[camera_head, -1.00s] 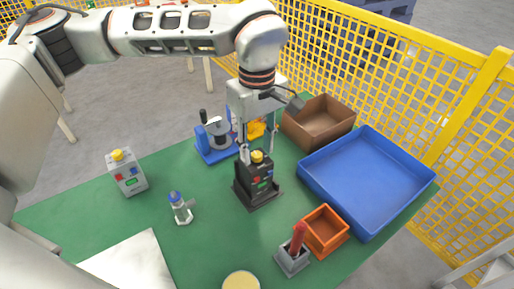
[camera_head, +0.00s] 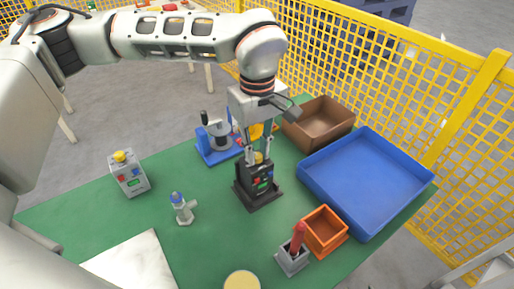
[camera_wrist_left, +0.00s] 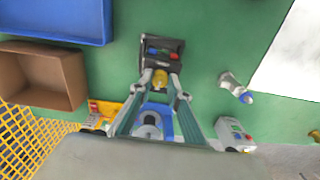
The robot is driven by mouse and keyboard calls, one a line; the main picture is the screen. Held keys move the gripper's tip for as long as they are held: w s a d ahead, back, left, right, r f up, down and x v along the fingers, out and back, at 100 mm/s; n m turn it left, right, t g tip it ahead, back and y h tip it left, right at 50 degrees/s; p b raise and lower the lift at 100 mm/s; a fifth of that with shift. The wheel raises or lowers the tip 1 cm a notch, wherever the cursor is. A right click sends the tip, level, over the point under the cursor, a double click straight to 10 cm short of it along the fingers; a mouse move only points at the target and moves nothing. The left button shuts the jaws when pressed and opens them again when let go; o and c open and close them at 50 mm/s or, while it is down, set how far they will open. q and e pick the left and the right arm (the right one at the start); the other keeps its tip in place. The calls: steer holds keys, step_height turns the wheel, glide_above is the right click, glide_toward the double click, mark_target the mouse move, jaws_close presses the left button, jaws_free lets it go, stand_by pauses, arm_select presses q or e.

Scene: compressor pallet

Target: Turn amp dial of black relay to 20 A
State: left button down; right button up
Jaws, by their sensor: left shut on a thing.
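The black relay (camera_head: 258,180) stands upright in a dark base on the green table, with red, blue and green marks on its front. Its yellow dial (camera_wrist_left: 160,79) is on top. My left gripper (camera_head: 258,158) comes down from above with its fingers on either side of the dial and is shut on it. The wrist view also shows the black relay (camera_wrist_left: 163,48) with the dial between the fingertips. The fingers partly cover the dial in the head view, and its setting cannot be read. My right gripper is not in view.
A grey relay with a yellow dial (camera_head: 130,180) and a blue-capped fitting (camera_head: 183,212) stand left. A blue device (camera_head: 215,145) is behind. A blue tray (camera_head: 400,198), brown box (camera_head: 322,138), orange bin (camera_head: 325,246) and red-handled tool (camera_head: 298,238) are right. Yellow fencing (camera_head: 400,70) runs behind.

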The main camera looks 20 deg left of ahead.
mark_target(257, 156)
arm_select(q)
steer(key=c, duration=1.9)
jaws_free()
step_height(257, 156, up, 12)
